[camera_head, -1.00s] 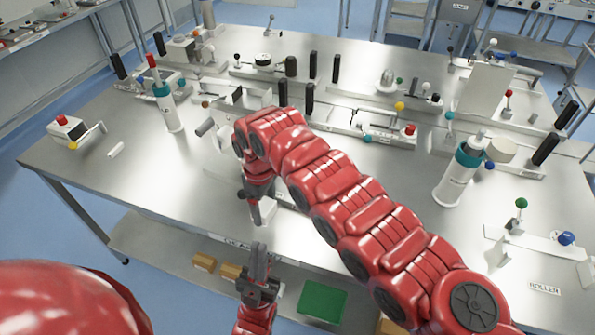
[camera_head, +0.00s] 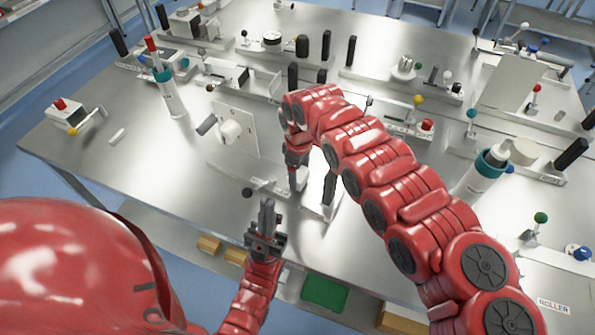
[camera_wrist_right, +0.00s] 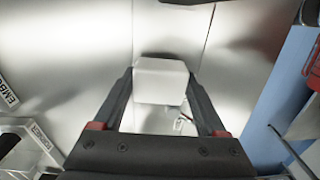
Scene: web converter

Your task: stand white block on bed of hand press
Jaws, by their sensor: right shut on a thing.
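My right gripper (camera_wrist_right: 160,86) is shut on the white block (camera_wrist_right: 160,80) in the right wrist view, with a finger on each side of it. In the head view the right gripper (camera_head: 296,184) points down over the front middle of the table, and I cannot make out the block there. My left gripper (camera_head: 267,212) is low at the table's front edge with nothing visible in it; its finger gap is not clear. I cannot tell for sure which device is the hand press.
An upright pale plate with a white roll (camera_head: 230,131) stands left of the right gripper. A teal-topped cylinder (camera_head: 170,92) stands further left, another (camera_head: 485,172) at right. Several lever devices line the back. The table's front left (camera_head: 90,158) is fairly clear.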

